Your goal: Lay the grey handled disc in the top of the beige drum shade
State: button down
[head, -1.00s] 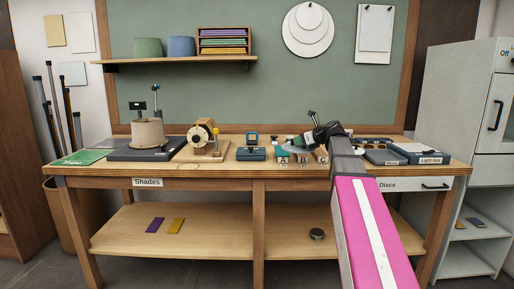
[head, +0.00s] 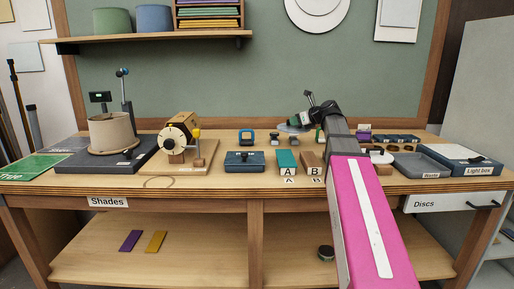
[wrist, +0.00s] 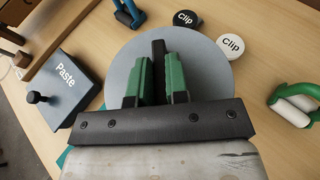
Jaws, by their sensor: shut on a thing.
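The beige drum shade (head: 112,131) stands upright on a dark flat base at the left of the bench in the head view. The grey handled disc (wrist: 205,60) lies flat under my gripper (wrist: 160,78) in the wrist view, and the green fingers are shut on its dark upright handle. In the head view the disc (head: 294,129) shows as a thin grey edge below my gripper (head: 300,121), above the bench. My gripper is well to the right of the shade. The inside of the shade's top is hardly visible.
A wooden stand with a round dial (head: 178,140) and a blue Paste box (head: 245,162) stand between the shade and my arm. Blocks A (head: 287,160) and B (head: 312,162) are near the front. Upright posts (head: 126,95) rise behind the shade. A shelf (head: 160,42) hangs above.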

send_over(318, 151)
notch_tip(318, 151, down, 7)
jog(key=shift+a+r, duration=0.1)
jog(key=shift+f, duration=2.1)
jog(key=shift+f, duration=0.1)
jog(key=c, duration=1.1)
grip_release()
